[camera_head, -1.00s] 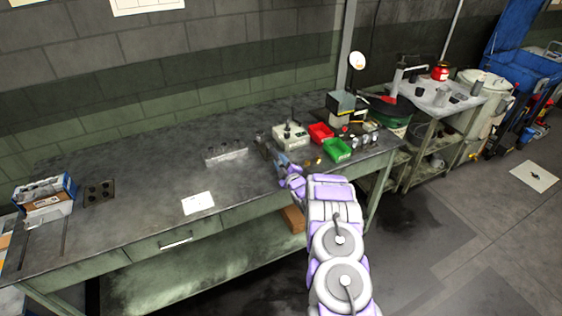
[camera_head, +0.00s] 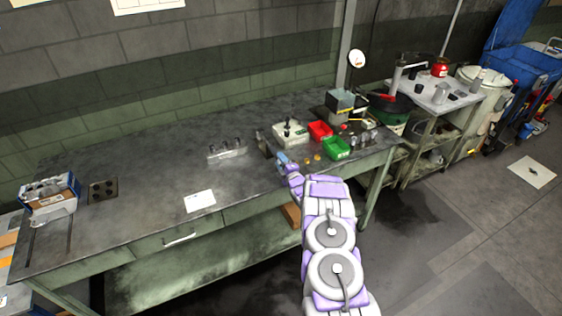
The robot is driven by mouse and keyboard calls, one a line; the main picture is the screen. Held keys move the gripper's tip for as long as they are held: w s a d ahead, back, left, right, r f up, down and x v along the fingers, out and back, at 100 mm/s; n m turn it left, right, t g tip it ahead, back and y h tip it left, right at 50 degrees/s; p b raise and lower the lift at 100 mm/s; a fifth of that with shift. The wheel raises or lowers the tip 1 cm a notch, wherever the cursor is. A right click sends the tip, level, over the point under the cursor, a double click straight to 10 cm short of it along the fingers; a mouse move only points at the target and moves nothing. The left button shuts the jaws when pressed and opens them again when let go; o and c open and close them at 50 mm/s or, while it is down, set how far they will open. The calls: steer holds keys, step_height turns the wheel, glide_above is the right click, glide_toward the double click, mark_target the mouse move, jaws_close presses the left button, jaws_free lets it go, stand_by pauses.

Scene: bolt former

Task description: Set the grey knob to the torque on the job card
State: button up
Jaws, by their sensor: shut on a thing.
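A white card (camera_head: 200,201), perhaps the job card, lies flat on the bench at the front middle; its writing is too small to read. A pale box-like device (camera_head: 290,133) with a dark upright part on top stands on the bench towards the right. I cannot make out which part is the grey knob. My gripper (camera_head: 281,158) is low over the bench, just in front of a small dark block (camera_head: 264,146) and the pale device. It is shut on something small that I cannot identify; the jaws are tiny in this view.
A red bin (camera_head: 320,131) and a green bin (camera_head: 337,148) stand right of my gripper. A grey rack (camera_head: 227,150) with several upright pieces is to the left. A cardboard box (camera_head: 48,191) is at the far left. The bench's middle is mostly clear.

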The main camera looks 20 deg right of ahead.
steer(key=o, duration=1.1)
steer(key=shift+c, duration=0.2)
steer(key=s+p, duration=0.2)
steer(key=s, duration=1.5)
steer(key=shift+s+d+f, duration=0.15)
steer(key=shift+d+f, duration=0.05)
